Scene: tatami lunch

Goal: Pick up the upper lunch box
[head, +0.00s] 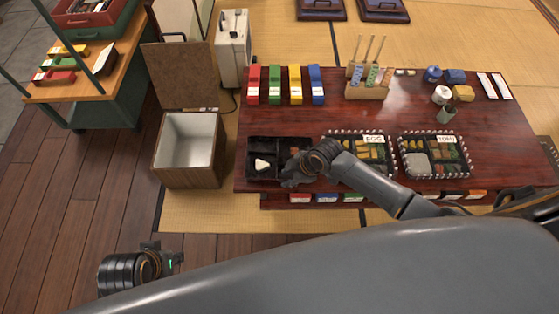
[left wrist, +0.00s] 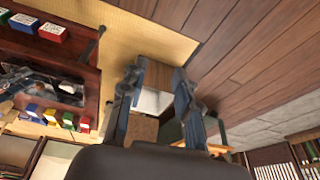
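A black lunch box (head: 250,156) with compartments sits at the left front of the dark red table; a white rice ball (head: 262,164) lies in it, with small dark and reddish food at its right. I cannot tell whether another box is under it. My right gripper (head: 289,181) is low over its front right part and hides that corner; its fingers are too small and dark to judge. My left gripper (head: 177,258) is away from the table at the lower left; in the left wrist view (left wrist: 156,75) its fingers are apart and empty.
An open wooden box (head: 187,145) with a white inside stands left of the table (head: 225,170). Red, green, yellow and blue holders (head: 285,84) stand behind the lunch box. The egg tray (head: 332,150) and tofu tray (head: 404,158) lie to the right. The wooden floor is clear.

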